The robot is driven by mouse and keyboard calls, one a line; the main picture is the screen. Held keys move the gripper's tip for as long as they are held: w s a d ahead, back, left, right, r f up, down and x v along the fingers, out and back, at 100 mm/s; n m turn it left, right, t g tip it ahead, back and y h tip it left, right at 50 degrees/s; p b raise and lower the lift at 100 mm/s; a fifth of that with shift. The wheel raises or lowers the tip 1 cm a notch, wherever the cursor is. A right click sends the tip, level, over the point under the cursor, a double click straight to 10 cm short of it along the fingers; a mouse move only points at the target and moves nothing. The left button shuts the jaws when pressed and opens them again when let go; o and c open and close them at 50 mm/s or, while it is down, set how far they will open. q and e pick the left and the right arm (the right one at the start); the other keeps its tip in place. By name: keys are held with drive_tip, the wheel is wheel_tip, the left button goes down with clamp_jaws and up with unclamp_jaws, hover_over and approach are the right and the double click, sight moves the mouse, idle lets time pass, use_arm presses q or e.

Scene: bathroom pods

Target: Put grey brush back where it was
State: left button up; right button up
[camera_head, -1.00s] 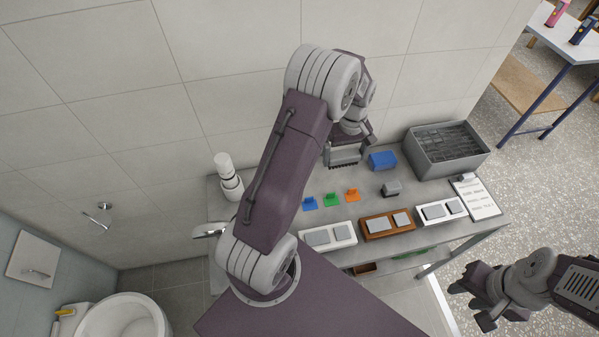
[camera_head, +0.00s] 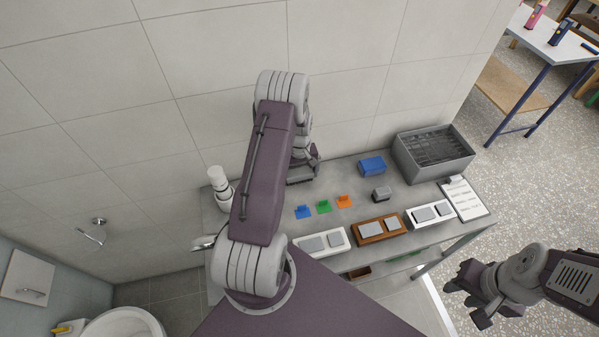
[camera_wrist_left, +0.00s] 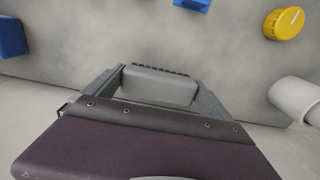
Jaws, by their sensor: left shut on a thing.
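My left gripper (camera_head: 302,178) is shut on the grey brush. In the left wrist view the brush (camera_wrist_left: 158,86) is a light grey block with a row of dark bristles along its far edge, held between the two fingers (camera_wrist_left: 158,90). In the head view the gripper hangs over the back of the grey counter (camera_head: 340,178), near the wall, and my arm hides part of the counter. I cannot tell whether the brush touches the counter. My right gripper (camera_head: 466,301) is open and empty, off the counter's front right.
Blue (camera_head: 303,212), green (camera_head: 323,206) and orange (camera_head: 344,201) pieces lie ahead of the gripper. A blue block (camera_head: 372,166), a small grey block (camera_head: 381,195) and a grey crate (camera_head: 433,157) stand right. A white bottle (camera_head: 219,182) stands left. A yellow knob (camera_wrist_left: 285,22) shows nearby.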

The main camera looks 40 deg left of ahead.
use_arm(q)
drive_tip(key=shift+w+a+f, duration=0.1)
drive_tip(key=shift+f, duration=0.35)
drive_tip(key=shift+f, duration=0.15)
drive_tip(key=o, duration=0.9)
drive_tip(key=shift+o, duration=0.2)
